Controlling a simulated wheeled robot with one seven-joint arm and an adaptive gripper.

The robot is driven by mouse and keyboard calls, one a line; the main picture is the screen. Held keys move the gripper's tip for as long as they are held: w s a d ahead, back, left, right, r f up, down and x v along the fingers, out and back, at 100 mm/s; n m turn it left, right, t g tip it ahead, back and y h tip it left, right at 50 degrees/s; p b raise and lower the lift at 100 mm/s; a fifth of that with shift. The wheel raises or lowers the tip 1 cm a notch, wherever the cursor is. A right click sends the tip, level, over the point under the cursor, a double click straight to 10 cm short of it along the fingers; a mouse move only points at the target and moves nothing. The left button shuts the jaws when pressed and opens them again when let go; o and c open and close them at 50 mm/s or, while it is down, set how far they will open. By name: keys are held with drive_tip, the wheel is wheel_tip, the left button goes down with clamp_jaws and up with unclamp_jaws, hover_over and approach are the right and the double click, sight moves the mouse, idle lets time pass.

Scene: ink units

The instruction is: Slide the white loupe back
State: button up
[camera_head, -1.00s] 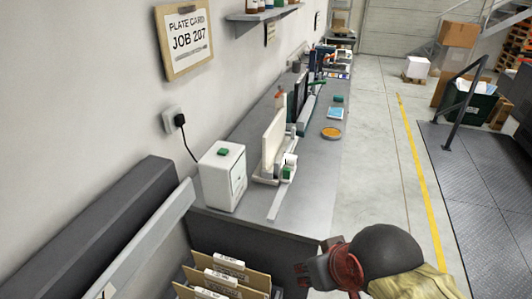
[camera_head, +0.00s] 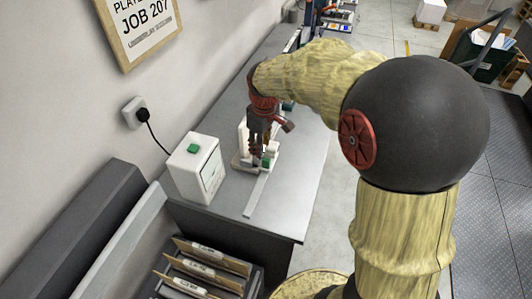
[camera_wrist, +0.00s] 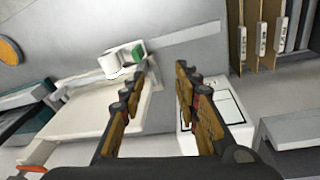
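The white loupe (camera_wrist: 110,63), a small block with a rounded white part and a green patch, sits on a flat pale rail (camera_wrist: 185,38) in the wrist view. In the head view the loupe (camera_head: 272,148) is partly hidden behind my gripper, and the rail (camera_head: 256,195) runs toward the table's near edge. My gripper (camera_wrist: 164,70) is open with nothing between its fingers. It points down over the loupe's stand, and in the wrist picture the loupe lies just left of the fingertips. No contact can be made out.
A white box with a green button (camera_head: 196,168) stands left of the stand. An upright white panel (camera_wrist: 95,120) rises beside the loupe. A file rack (camera_head: 205,268) stands below the near table edge. The grey tabletop (camera_head: 295,185) right of the rail is clear.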

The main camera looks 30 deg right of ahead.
sight(266, 159)
drive_tip(key=w+d+f+n+p, duration=0.1)
drive_tip(key=w+f, duration=0.1)
drive_tip(key=f, duration=0.1)
drive_tip(key=w+d+f+n+g+p, duration=0.1)
drive_tip(key=w+d+f+p, duration=0.1)
drive_tip(key=f, duration=0.1)
drive_tip(key=w+d+f+n+p, duration=0.1)
drive_tip(key=w+d+f, duration=0.1)
drive_tip(key=f, duration=0.2)
drive_tip(key=shift+w+g+p, duration=0.35)
drive_tip(key=shift+g, duration=0.05)
drive_tip(key=shift+f, duration=3.85)
drive_tip(key=shift+c, duration=1)
clamp_jaws()
